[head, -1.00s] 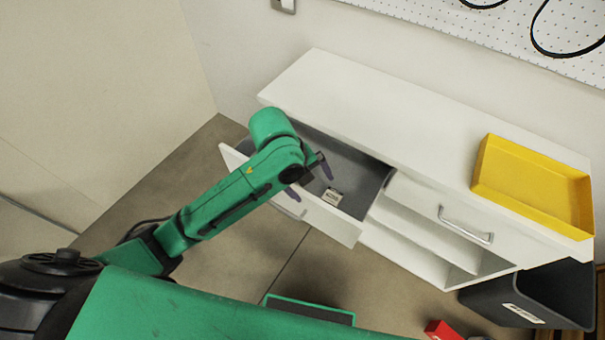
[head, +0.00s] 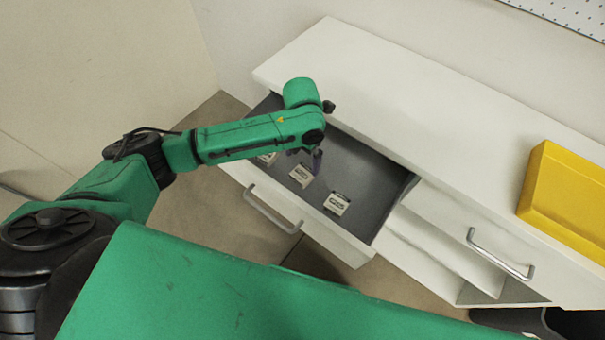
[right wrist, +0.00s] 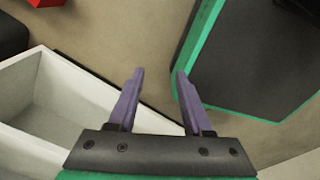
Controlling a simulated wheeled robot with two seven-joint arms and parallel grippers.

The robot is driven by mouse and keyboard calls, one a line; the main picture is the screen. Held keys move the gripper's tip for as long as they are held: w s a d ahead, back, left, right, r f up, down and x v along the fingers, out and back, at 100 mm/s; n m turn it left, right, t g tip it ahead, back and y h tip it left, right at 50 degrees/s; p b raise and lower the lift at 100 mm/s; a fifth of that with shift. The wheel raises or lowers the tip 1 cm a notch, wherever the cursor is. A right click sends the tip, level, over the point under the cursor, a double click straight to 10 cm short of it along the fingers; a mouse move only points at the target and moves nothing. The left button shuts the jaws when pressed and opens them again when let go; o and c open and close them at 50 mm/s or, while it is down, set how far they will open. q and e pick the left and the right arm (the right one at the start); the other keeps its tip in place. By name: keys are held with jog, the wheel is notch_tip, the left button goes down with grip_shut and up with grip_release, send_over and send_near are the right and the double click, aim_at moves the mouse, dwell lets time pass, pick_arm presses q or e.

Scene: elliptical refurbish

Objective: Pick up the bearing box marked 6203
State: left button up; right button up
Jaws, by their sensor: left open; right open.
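Several small pale boxes with dark labels lie in the open grey-lined drawer (head: 370,172). One box (head: 337,203) lies to the right, one box (head: 301,175) lies in the middle, and one box (head: 267,158) is partly hidden by my left arm. The labels are too small to read, so I cannot tell which is 6203. My left gripper (head: 312,160) is over the drawer, close to the middle box, open, and mostly hidden by its own wrist. My right gripper (right wrist: 158,75) is open and empty in the right wrist view.
The white cabinet (head: 420,95) has a clear top with a yellow tray (head: 565,205) at its right. A closed drawer with a handle (head: 500,255) is right of the open one. The right wrist view shows a white open compartment (right wrist: 60,85) and a red object (right wrist: 48,3).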

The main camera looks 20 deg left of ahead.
aim_at(302, 173)
pick_arm(q)
notch_tip(302, 173, down, 6)
jog(key=shift+r, duration=0.1)
jog(key=shift+f, duration=0.45)
jog(key=c, duration=1.5)
pick_arm(e)
jog(key=shift+w+a+r, duration=0.1)
jog(key=shift+w+a, duration=0.05)
jog(key=shift+w, duration=0.4)
jog(key=shift+w+a+r, duration=0.1)
jog(key=shift+w, duration=0.4)
